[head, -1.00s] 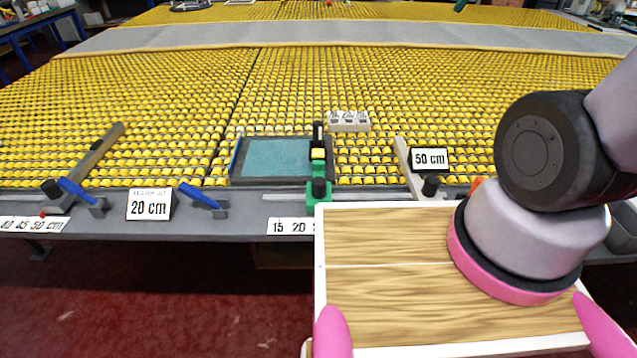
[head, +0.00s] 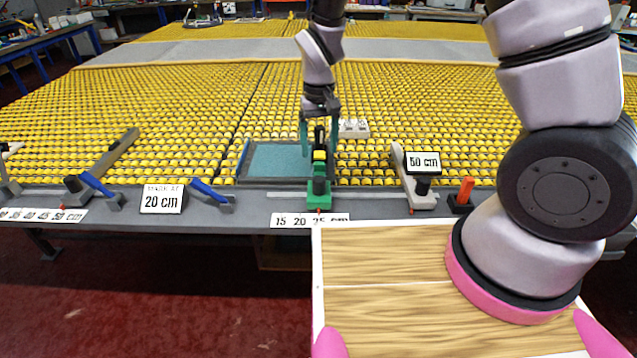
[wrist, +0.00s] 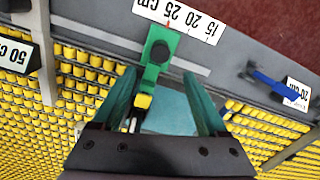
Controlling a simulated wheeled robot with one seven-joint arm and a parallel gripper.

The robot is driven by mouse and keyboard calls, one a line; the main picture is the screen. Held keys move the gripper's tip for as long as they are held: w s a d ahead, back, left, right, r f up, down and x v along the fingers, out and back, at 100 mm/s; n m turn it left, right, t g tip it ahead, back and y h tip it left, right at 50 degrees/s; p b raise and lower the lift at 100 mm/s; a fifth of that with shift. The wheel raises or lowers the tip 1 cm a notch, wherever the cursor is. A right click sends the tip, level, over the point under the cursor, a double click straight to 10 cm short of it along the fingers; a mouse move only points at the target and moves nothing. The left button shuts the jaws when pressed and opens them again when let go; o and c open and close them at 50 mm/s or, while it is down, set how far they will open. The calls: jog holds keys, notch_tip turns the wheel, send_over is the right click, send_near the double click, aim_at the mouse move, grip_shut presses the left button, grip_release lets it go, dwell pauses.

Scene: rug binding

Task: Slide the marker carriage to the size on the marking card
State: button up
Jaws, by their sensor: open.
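The green marker carriage (head: 319,196), with a black knob and a yellow block, sits on the rail at the table's front edge. Its red pointer is at about 25 on the scale strip (head: 282,221), which reads 15, 20, 25 cm. The marking card (head: 162,200) to the left reads "MARK AT 20 cm". My gripper (head: 319,146) is open above the carriage, pointing down. In the wrist view its teal fingers (wrist: 160,80) are spread, with the carriage (wrist: 152,75) nearer the left finger. I cannot tell whether they touch.
A teal panel (head: 278,160) lies left of the carriage. A second stop with a "50 cm" card (head: 422,163) stands to the right, beside an orange peg (head: 466,188). Yellow rollers (head: 400,110) cover the table behind.

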aim_at(319, 178)
notch_tip(319, 178, down, 11)
jog(key=shift+r, duration=0.1)
dwell(0.3)
grip_shut()
dwell(1.5)
